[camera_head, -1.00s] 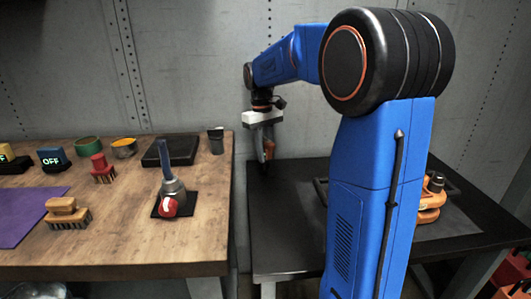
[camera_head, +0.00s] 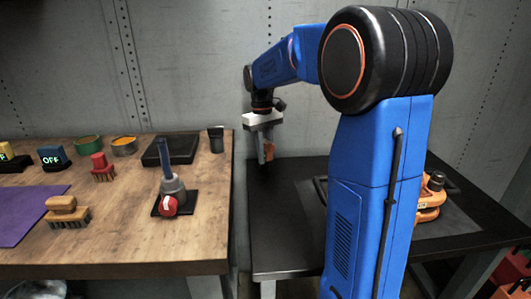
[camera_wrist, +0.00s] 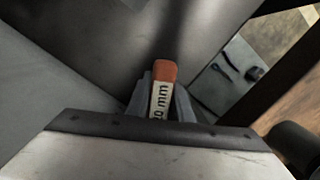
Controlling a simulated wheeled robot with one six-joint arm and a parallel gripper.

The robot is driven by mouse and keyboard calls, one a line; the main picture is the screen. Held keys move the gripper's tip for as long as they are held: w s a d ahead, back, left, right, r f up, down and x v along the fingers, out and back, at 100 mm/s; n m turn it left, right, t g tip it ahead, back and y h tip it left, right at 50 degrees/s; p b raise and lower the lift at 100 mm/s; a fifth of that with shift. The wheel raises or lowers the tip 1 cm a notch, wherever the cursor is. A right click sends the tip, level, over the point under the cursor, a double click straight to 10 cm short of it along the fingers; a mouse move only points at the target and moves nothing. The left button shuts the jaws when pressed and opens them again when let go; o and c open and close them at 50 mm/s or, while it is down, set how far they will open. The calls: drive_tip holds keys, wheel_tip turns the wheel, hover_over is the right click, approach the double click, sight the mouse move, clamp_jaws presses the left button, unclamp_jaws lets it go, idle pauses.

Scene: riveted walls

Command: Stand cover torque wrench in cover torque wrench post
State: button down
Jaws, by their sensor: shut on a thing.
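My gripper (camera_head: 266,148) is shut on an orange-ended tool with a pale label (camera_wrist: 160,100), which I take to be the cover torque wrench. The label ends in "0 mm". In the wrist view the tool's orange end sits between the grey fingers; its rest is hidden. In the head view the gripper points down over the back left of the black table, beside the wooden table's right edge. I cannot tell for sure which thing is the cover torque wrench post. A dark grey cup-like post (camera_head: 216,139) stands at the wooden table's back right corner.
On the wooden table (camera_head: 120,228), a blue-handled thing (camera_head: 168,160) stands in a grey holder by a red knob. A black tray (camera_head: 171,151), brushes and tins stand nearby. On the black table (camera_head: 283,236), an orange tool (camera_head: 430,208) lies right, partly behind my arm.

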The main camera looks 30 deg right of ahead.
drive_tip(key=shift+f, duration=0.6)
drive_tip(key=c, duration=1.5)
unclamp_jaws()
drive_tip(key=r, duration=0.5)
drive_tip(key=w+r, duration=0.1)
drive_tip(key=r, duration=0.5)
drive_tip(key=w+r, duration=0.1)
drive_tip(key=r, duration=0.5)
drive_tip(key=shift+a+r, duration=0.15)
